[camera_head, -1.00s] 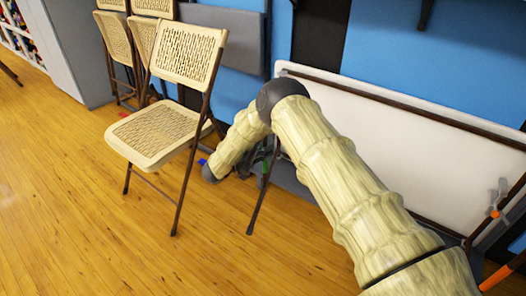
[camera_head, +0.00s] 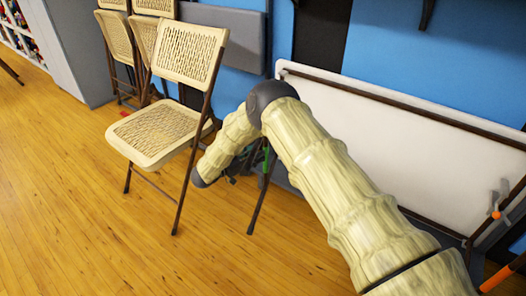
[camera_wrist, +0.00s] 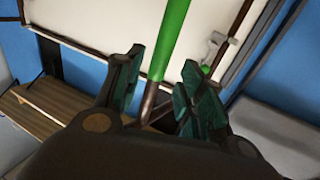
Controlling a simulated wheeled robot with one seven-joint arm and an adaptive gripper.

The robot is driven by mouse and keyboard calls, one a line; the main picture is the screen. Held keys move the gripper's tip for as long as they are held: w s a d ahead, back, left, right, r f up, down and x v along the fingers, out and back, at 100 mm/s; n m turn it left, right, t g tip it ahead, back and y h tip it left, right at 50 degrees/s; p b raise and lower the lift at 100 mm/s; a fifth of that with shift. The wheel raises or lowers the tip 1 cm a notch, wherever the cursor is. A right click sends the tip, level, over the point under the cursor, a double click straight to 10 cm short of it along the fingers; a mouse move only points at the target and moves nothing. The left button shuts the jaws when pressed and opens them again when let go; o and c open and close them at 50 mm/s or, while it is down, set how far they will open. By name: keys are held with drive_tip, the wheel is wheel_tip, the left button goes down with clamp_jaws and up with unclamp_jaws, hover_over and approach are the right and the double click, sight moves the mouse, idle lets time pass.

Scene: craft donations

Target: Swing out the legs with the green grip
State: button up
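A folding table (camera_head: 400,150) leans on its long side against the blue wall, pale face outward. A dark leg bar (camera_head: 257,207) slants out from its left end toward the floor. The green grip (camera_head: 266,166) is a small patch beside this bar, partly hidden by my arm. In the wrist view the green grip (camera_wrist: 171,38) is a long bright sleeve on a dark bar, running down between my fingers. My gripper (camera_wrist: 160,88) is open, with a dark-green-padded finger on each side of the bar and visible gaps. In the head view my forearm mostly hides my gripper.
A tan folding chair (camera_head: 158,135) stands open just left of my arm, close to the leg bar. More folded chairs (camera_head: 118,40) lean behind it by a grey cabinet (camera_head: 80,50). An orange grip (camera_head: 496,214) shows at the table's right end. The wooden floor in front is clear.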

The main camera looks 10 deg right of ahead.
drive_tip(key=v, duration=0.7)
drive_tip(key=shift+a, duration=0.1)
